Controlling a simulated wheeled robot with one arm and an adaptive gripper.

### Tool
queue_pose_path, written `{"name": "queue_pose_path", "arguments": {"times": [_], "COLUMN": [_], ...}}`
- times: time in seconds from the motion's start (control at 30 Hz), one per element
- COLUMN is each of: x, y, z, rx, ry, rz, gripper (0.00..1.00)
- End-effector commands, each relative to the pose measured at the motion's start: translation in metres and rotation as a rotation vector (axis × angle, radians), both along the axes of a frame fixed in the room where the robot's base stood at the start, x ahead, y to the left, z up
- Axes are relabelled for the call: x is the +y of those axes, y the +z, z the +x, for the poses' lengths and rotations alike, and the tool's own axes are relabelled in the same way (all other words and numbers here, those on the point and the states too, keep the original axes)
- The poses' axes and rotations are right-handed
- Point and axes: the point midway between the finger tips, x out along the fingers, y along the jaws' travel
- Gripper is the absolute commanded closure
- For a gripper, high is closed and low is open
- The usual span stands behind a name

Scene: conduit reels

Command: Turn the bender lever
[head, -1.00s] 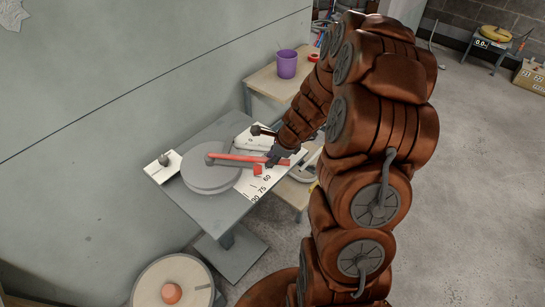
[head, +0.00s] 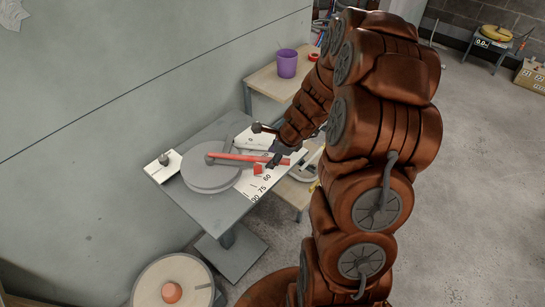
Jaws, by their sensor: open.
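The bender lever (head: 236,157) is a red bar that runs from a dark pivot on the left, across a round grey disc (head: 206,181), to the right over a white angle scale (head: 257,186). A small red pointer (head: 257,169) lies below the lever on the scale. My gripper (head: 276,159) is dark and small in the picture, at the right part of the lever, with its fingers open around or just over the bar. I cannot tell whether they touch it. My arm hides what lies behind and right of the gripper.
The bender stands on a grey pedestal table (head: 215,213) against a grey wall. A wooden bench (head: 262,77) behind holds a purple cup (head: 287,63). A round reel (head: 147,292) with an orange knob stands at the front left.

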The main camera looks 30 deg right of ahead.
Motion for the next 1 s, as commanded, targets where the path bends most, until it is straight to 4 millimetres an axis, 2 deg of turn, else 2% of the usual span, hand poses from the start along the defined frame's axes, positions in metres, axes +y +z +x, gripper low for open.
{"name": "queue_pose_path", "arguments": {"times": [0.6,0.8,1.0], "x": [-0.017,-0.020,-0.020], "y": [0.079,0.094,0.099], "z": [-0.033,-0.040,-0.042], "rx": [-0.002,0.000,0.001], "ry": [-0.003,-0.002,-0.001], "rz": [-0.003,-0.002,0.001], "gripper": [0.50,0.50,0.50]}}
